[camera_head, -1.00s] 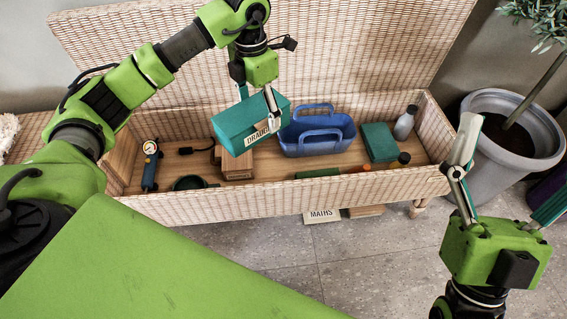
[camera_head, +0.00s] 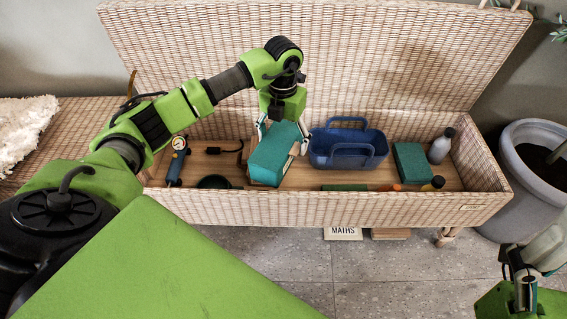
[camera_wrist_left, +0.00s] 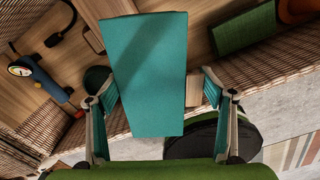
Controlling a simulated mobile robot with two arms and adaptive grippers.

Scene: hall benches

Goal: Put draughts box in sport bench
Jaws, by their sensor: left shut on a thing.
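The teal draughts box (camera_head: 272,158) is held tilted in my left gripper (camera_head: 282,137). The gripper's fingers are on both sides of the box, which also fills the middle of the left wrist view (camera_wrist_left: 148,75). The wicker sport bench (camera_head: 330,208) stands with its lid open. The box is over or within the bench's opening, near the front wall; I cannot tell whether it touches the bench floor. My right gripper (camera_head: 532,262) is at the lower right, partly cut off and away from the bench; its opening is unclear.
In the bench are a blue caddy (camera_head: 347,147), a pump with a gauge (camera_head: 176,163), another teal box (camera_head: 424,166), a grey bottle (camera_head: 441,147) and a dark round item (camera_head: 214,182). A grey planter (camera_head: 528,190) stands to the right. A MATHS book (camera_head: 343,233) lies below the bench.

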